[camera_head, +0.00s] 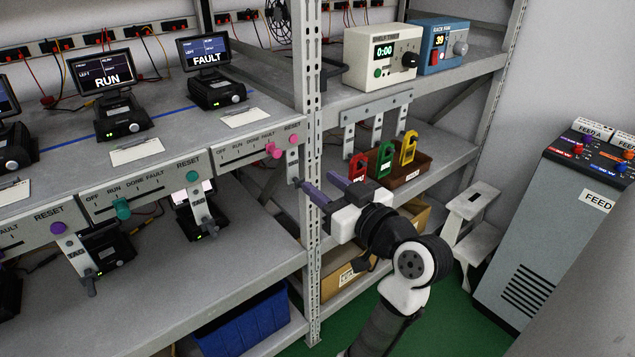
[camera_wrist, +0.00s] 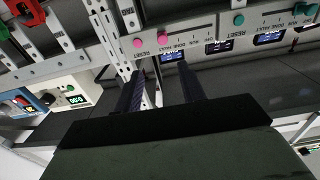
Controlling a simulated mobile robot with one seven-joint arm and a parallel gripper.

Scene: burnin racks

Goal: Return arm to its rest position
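My arm reaches up from the bottom of the head view, bent at the elbow. My gripper (camera_head: 322,186) is in front of the rack's upright post, with its purple-grey fingers pointing left and up. In the wrist view the two fingers of my gripper (camera_wrist: 158,75) stand apart with a gap between them, and nothing is held. The fingertips appear close to the post (camera_head: 313,120) and the pink-knob panel (camera_head: 255,149); I cannot tell whether they touch.
Left shelves carry a RUN unit (camera_head: 123,105) and a FAULT unit (camera_head: 213,75). Red, green and yellow locks (camera_head: 385,158) hang at right. A blue bin (camera_head: 243,322) sits low. A step stool (camera_head: 470,215) and grey FEED cabinet (camera_head: 545,230) stand right of my arm. Green floor shows between.

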